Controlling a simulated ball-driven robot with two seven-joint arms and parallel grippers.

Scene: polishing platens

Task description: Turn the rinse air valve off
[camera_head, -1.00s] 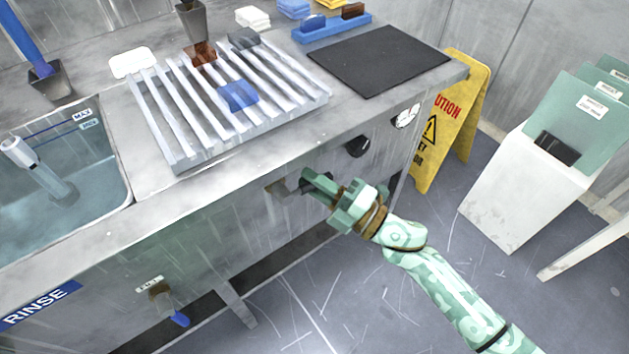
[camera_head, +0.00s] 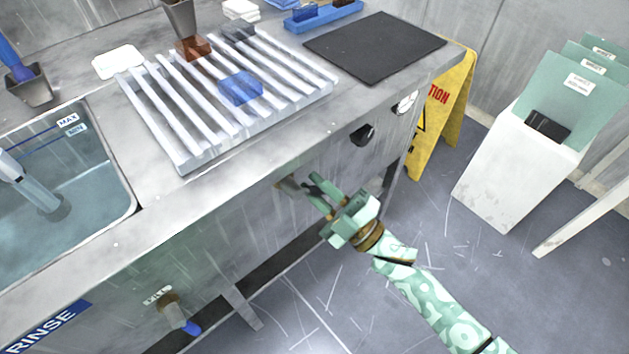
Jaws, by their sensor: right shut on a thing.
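A valve (camera_head: 287,184) with a tan-brown fitting sits on the bench's front panel, below the slatted rack. My right gripper (camera_head: 314,186) reaches up to it from the lower right, its green fingers just right of the fitting. It is shut on the valve's handle, which the fingers mostly hide. I cannot read a label at the gripped valve. My left gripper is out of view.
A rinse sink (camera_head: 128,208) is at the left, with a blue RINSE sign (camera_head: 45,328) below. A black knob (camera_head: 362,134) and a gauge (camera_head: 405,103) are on the panel to the right. A yellow caution sign (camera_head: 440,115) stands beyond. The scratched floor around my right arm is clear.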

